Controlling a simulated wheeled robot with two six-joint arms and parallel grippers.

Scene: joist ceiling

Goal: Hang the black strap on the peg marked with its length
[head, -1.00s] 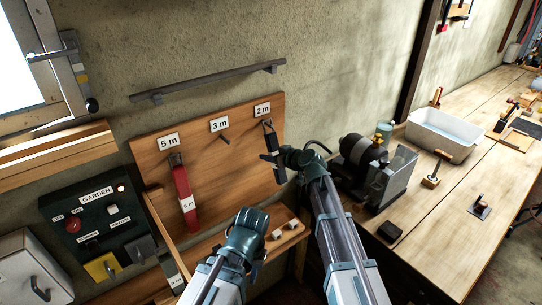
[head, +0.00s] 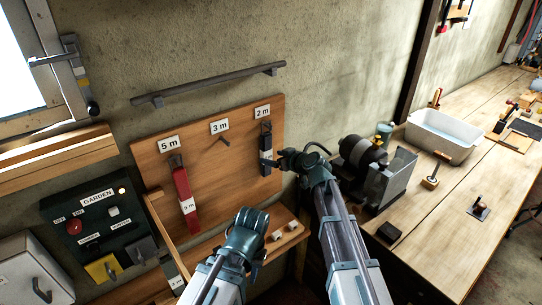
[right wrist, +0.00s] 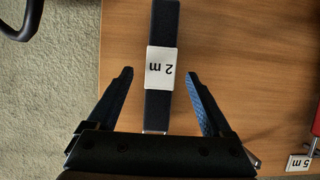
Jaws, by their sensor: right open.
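The black strap (head: 265,143) hangs straight down on the wooden board under the 2 m sign (head: 262,112). My right gripper (head: 279,161) is open just right of the strap's lower part. In the right wrist view its fingers (right wrist: 160,76) stand apart on either side of the strap with gaps, touching neither edge. The strap's top loop at the peg is small and dark in the head view. My left gripper (head: 250,218) is low before the board, its jaws unclear.
A red strap (head: 184,190) hangs under the 5 m sign (head: 168,144). The peg under the 3 m sign (head: 219,126) is bare. A grinder-like machine (head: 362,152) stands close right of my right arm. A ledge (head: 205,250) with small blocks lies below the board.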

